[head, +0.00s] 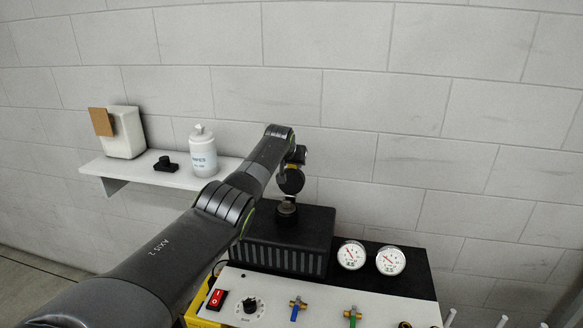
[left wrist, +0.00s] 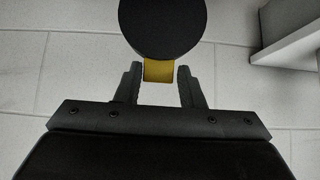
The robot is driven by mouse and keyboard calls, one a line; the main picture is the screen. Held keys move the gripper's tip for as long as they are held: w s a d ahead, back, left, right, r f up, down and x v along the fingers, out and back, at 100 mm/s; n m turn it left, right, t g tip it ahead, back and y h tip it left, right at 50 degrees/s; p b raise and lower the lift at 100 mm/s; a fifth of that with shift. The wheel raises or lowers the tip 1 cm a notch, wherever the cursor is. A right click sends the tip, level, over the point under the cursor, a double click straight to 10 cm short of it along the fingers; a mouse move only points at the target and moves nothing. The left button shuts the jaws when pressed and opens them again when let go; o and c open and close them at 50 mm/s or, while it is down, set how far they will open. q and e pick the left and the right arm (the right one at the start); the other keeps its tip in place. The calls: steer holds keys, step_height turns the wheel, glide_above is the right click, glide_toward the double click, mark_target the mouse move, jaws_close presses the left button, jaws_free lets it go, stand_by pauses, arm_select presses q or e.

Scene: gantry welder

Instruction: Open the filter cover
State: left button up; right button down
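The filter cover (head: 291,181) is a round black lid with a yellow tab. It stands tipped up above a short dark round filter housing (head: 287,212) on top of the black vented box. In the left wrist view the cover (left wrist: 162,25) is a black disc at the top, its yellow tab (left wrist: 158,71) between my fingertips. My left gripper (head: 297,156) is at the tab end of the cover, partly hidden by its own arm. In the left wrist view its fingers (left wrist: 158,78) are apart, with a small gap on each side of the tab. My right gripper is out of view.
The black vented box (head: 314,226) stands on the welder, behind a white panel (head: 270,286) with a red switch, a knob and valves. Two gauges (head: 369,257) are right of the box. A wall shelf (head: 130,172) at left holds a bottle (head: 203,154) and a white container.

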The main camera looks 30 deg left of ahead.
arm_select(q)
steer(key=shift+o, duration=1.4)
steer(key=shift+s+f, duration=0.1)
steer(key=shift+f, duration=0.2)
steer(key=shift+s+d, duration=0.1)
steer(key=shift+s, duration=0.05)
steer(key=shift+v, duration=1.45)
steer(key=b+v, duration=0.4)
steer(key=v, duration=1)
steer(key=shift+r, duration=0.35)
